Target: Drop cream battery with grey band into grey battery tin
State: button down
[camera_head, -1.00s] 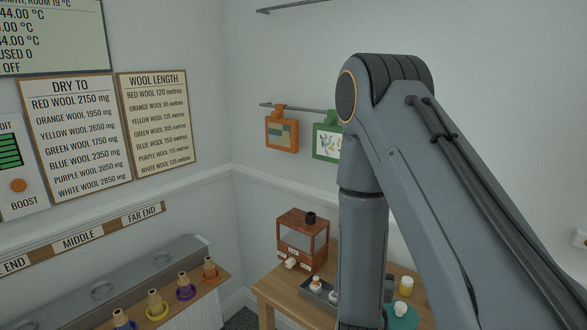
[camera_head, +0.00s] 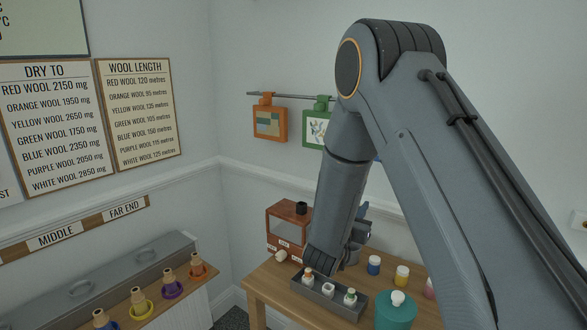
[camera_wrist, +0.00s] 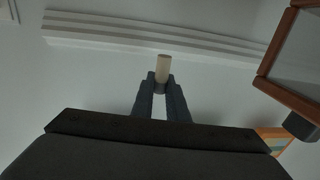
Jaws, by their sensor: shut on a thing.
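In the wrist view my gripper (camera_wrist: 161,88) is shut on the cream battery (camera_wrist: 163,68). The battery's cream end sticks out past the fingertips, and a darker grey part shows between them. Pale wall and a white moulding lie behind it. In the head view my arm's forearm and wrist hang over the back of the wooden table, and the fingertips and battery cannot be made out there. I cannot pick out the grey battery tin with certainty in either view.
The wooden table (camera_head: 262,283) carries a grey tray (camera_head: 338,306) of small bottles, a brown glass-fronted box (camera_head: 281,224), a teal round container (camera_head: 393,314) and several paint jars. A bench at left holds cones on coloured rings. Framed pictures hang on a wall rail.

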jog(key=shift+f+b, duration=0.75)
jog(key=shift+f, duration=0.7)
jog(key=c, duration=1.7)
grip_release()
jog(key=shift+o, duration=0.2)
jog(key=shift+s, duration=0.1)
jog(key=b+v, duration=0.1)
jog(key=v, duration=0.6)
jog(key=shift+s+a, duration=0.2)
jog(key=shift+s, duration=0.1)
